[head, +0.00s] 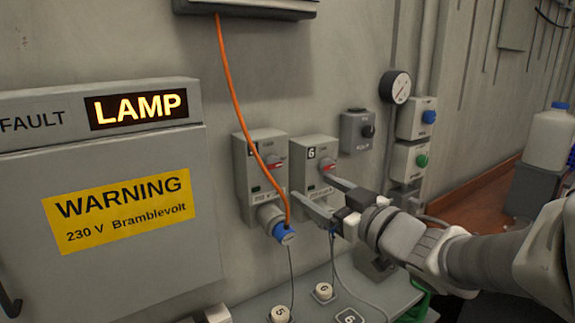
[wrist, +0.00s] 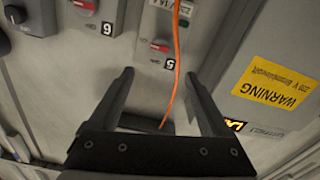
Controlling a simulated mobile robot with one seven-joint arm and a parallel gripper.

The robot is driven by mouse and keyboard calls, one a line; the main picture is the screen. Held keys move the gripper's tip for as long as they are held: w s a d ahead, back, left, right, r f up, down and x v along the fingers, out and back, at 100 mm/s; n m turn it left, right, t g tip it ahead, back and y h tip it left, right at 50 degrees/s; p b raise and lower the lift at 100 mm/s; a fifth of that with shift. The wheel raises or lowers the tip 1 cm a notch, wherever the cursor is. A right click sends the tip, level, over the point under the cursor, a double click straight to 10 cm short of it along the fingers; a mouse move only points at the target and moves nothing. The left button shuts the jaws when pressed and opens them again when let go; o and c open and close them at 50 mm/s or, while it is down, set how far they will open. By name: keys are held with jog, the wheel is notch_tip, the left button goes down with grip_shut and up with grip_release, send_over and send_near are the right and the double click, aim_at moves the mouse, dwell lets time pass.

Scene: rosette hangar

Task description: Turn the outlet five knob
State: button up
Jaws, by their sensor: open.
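Outlet five (head: 241,175) is the left grey wall box, its number partly behind the orange cable in the head view. Its red knob (head: 274,162) sits on the upper front; in the wrist view the knob (wrist: 160,47) shows beside the "5" label (wrist: 169,64), upside down. My gripper (head: 309,187) is open and empty, its fingers across the lower front of outlet six (head: 310,146) in the head view. In the wrist view the fingertips (wrist: 157,73) frame the outlet-five side, with the knob beyond them, apart from both fingers.
An orange cable (head: 235,100) hangs to a blue-ended plug (head: 284,234) under outlet five; it passes close to one finger in the wrist view. Outlet six's red knob (head: 328,166) is close by.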

aim_at(275, 165)
jog(key=x, duration=1.3)
jog(key=shift+w+a+p, duration=0.25)
jog(key=shift+w+p, duration=0.1)
jog(key=shift+c, duration=0.3)
grip_shut()
